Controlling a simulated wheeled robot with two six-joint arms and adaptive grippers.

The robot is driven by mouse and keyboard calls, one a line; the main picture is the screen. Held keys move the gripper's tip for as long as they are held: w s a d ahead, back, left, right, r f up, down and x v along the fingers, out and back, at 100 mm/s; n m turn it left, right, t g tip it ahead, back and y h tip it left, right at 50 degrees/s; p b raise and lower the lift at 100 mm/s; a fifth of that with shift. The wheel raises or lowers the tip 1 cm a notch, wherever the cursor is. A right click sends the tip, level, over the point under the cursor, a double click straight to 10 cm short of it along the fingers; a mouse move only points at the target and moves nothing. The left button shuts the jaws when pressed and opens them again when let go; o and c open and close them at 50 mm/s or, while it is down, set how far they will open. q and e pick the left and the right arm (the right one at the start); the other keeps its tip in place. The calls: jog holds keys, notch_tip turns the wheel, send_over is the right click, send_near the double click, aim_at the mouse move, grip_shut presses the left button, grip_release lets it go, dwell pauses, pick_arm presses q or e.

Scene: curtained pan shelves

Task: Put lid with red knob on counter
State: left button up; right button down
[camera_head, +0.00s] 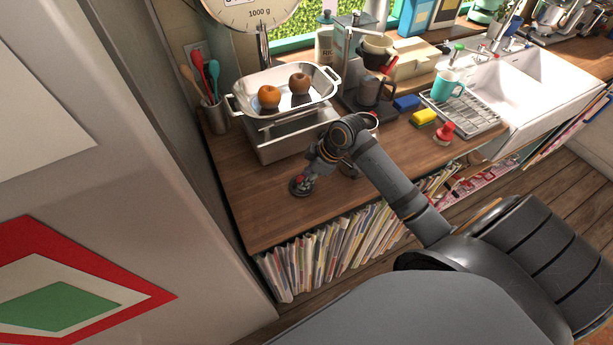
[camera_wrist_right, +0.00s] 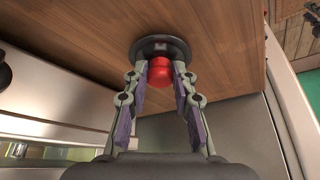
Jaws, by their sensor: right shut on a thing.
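The lid (camera_wrist_right: 150,47) is dark and round with a red knob (camera_wrist_right: 161,71). In the wrist view my right gripper (camera_wrist_right: 161,80) is shut on the red knob, its fingers on either side of it. In the head view the lid (camera_head: 300,187) is small and dark, at or just above the wooden counter (camera_head: 245,215), left of my right arm. My right gripper (camera_head: 306,175) is over it. I cannot tell whether the lid touches the counter. My left gripper is not in view.
A utensil pot (camera_head: 215,117) is at the back left. A coffee pot (camera_head: 369,92), yellow sponge (camera_head: 423,117) and dish rack (camera_head: 470,112) stand to the right. The counter's front left is clear.

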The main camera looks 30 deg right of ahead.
jog(key=shift+f, duration=0.1)
jog(key=c, duration=1)
grip_release()
jog(key=shift+c, duration=0.3)
jog(key=c, duration=0.3)
jog(key=shift+c, duration=0.2)
